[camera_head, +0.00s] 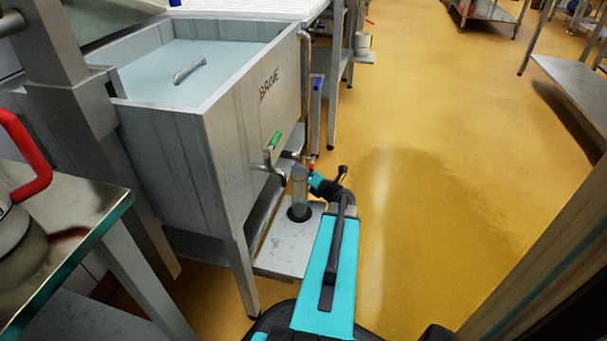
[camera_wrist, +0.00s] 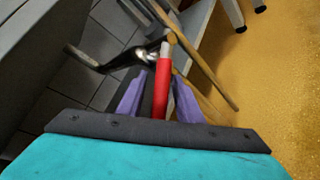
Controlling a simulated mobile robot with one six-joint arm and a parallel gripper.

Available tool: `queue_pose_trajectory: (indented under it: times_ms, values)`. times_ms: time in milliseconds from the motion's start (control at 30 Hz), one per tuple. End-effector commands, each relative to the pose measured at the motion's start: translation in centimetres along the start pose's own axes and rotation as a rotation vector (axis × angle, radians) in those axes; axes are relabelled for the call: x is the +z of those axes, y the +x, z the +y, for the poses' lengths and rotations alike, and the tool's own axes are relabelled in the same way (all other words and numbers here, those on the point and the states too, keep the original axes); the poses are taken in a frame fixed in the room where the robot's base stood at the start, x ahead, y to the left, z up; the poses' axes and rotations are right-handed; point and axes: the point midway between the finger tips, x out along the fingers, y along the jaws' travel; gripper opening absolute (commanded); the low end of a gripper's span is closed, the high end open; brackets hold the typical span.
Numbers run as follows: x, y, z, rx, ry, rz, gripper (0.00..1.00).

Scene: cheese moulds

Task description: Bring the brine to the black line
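The brine tank (camera_head: 240,120), a steel vat lettered BRINE, stands at the left and holds pale blue liquid (camera_head: 185,72). A tap with a green handle (camera_head: 273,140) sticks out of its front wall. A clear upright cylinder (camera_head: 299,185) with a dark base stands below the tap outlet. I cannot make out a black line. My gripper (camera_head: 312,177) is beside the cylinder and tap. In the wrist view a red handle (camera_wrist: 162,88) on a metal fitting (camera_wrist: 145,55) lies between my purple fingers (camera_wrist: 160,95). The fingers look parted, with small gaps beside the handle.
A low metal shelf (camera_head: 285,250) carries the cylinder. A steel table (camera_head: 70,260) with a red-handled object (camera_head: 28,160) is at the near left. The yellow floor (camera_head: 450,150) to the right is open, with another steel table (camera_head: 575,80) at the far right.

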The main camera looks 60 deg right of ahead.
Motion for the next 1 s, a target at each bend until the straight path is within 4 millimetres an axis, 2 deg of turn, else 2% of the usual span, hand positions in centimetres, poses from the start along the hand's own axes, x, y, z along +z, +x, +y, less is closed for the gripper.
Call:
queue_pose_trajectory:
  times_ms: [67,100,267,300,1000]
  values:
    - [0.01,-0.01,0.01,0.000,0.000,0.000,0.33]
    - [0.00,-0.02,0.01,0.000,0.000,0.000,0.29]
    - [0.00,-0.02,0.01,0.000,0.000,0.000,0.02]
    - [0.00,-0.02,0.01,0.000,0.000,0.000,0.00]
    - [0.31,-0.14,0.48,-0.019,0.032,0.026,0.00]
